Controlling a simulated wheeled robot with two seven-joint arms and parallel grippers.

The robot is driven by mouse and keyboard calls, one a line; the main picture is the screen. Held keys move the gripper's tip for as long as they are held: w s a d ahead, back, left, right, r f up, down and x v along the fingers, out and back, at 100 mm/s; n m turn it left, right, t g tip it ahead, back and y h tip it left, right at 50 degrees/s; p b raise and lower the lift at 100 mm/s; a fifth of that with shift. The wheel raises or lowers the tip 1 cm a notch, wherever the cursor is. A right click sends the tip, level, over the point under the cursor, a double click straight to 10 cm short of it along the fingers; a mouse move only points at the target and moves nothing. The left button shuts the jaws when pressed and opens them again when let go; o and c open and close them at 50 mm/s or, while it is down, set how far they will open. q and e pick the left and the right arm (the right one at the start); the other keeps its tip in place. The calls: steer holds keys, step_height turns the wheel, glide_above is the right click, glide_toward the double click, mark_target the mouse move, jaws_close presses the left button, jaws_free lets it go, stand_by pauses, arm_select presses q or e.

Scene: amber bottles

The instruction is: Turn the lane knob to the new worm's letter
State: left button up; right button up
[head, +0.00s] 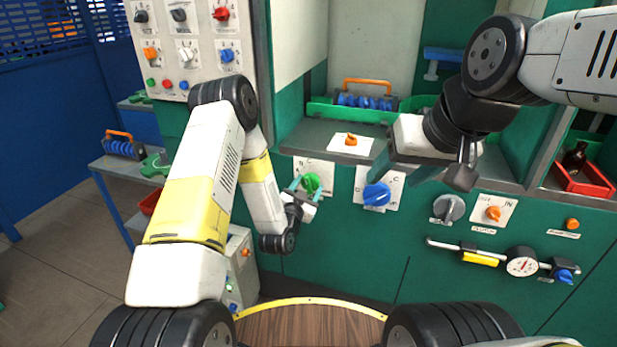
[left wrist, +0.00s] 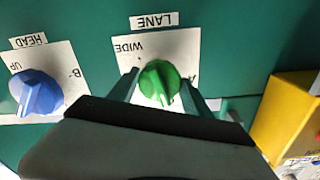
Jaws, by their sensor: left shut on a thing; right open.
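The green lane knob (head: 311,183) is on a white plate on the green machine front. The left wrist view shows the knob (left wrist: 159,84) upside down, under a LANE label (left wrist: 154,20), with WIDE and a partly hidden A on its plate; its ridge slants toward the picture's lower right. My left gripper (head: 305,187) is shut on the knob, one finger on each side. My right gripper (head: 408,172) is open and empty, in front of the machine above the blue knob. A blue ribbed worm (head: 364,102) with an orange handle sits in a green tray; no letter on it is readable.
The blue head knob (head: 377,194) is right of the lane knob. A grey knob (head: 448,208) and orange knob (head: 493,213) are further right, above a rail with a gauge (head: 522,262). Another blue worm (head: 123,147) stands on the left table. A red bin (head: 590,180) holds a dark bottle.

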arm_select(q)
steer(key=o, duration=1.4)
steer(key=shift+c, duration=0.2)
steer(key=v, duration=0.8)
steer(key=shift+w, duration=0.1)
